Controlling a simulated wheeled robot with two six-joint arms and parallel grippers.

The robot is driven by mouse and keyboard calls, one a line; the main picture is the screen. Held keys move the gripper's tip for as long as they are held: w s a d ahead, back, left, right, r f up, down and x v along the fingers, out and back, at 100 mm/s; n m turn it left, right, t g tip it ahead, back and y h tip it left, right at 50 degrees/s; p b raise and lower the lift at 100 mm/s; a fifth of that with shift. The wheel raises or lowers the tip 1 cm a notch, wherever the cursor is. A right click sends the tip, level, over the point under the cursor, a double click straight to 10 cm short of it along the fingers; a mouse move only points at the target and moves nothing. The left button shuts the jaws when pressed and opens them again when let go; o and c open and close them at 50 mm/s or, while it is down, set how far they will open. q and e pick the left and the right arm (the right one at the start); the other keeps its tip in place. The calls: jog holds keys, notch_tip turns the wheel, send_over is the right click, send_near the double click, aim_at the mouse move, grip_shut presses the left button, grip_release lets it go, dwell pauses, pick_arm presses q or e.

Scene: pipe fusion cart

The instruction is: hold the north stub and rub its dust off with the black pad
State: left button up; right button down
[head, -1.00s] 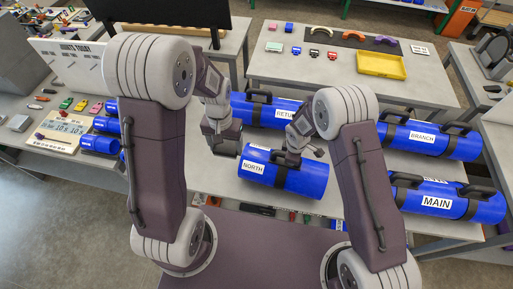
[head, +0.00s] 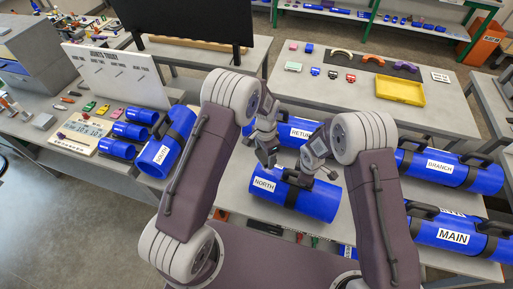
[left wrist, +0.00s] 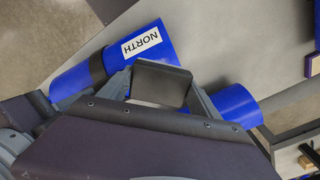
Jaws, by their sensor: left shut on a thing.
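The north stub (head: 315,202) is a blue pipe with a white NORTH label and a black band with a handle. It lies at the front middle of the grey table, and its labelled end shows in the left wrist view (left wrist: 152,42). My left gripper (head: 268,158) is just above and behind the labelled end. In the left wrist view it is shut on the black pad (left wrist: 162,84), a dark flat block between its fingers. I cannot tell whether the pad touches the stub. My right gripper (head: 322,172) is at the stub's handle; its fingers are too small to read. No dust can be made out.
Return (head: 297,128), Branch (head: 440,168) and Main (head: 455,238) pipes lie behind and to the right. The south stub (head: 166,150) stands left beside smaller blue pipes. A yellow tray (head: 400,90) is on the back table.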

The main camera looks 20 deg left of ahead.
pick_arm(q)
jog(key=shift+s+d+f, duration=0.15)
jog(key=shift+s+f, duration=0.1)
jog(key=shift+f, duration=0.05)
pick_arm(e)
jog(key=shift+s+f, duration=0.1)
pick_arm(q)
send_over(265, 171)
jog(key=shift+f, duration=2.5)
jog(key=shift+f, duration=1.05)
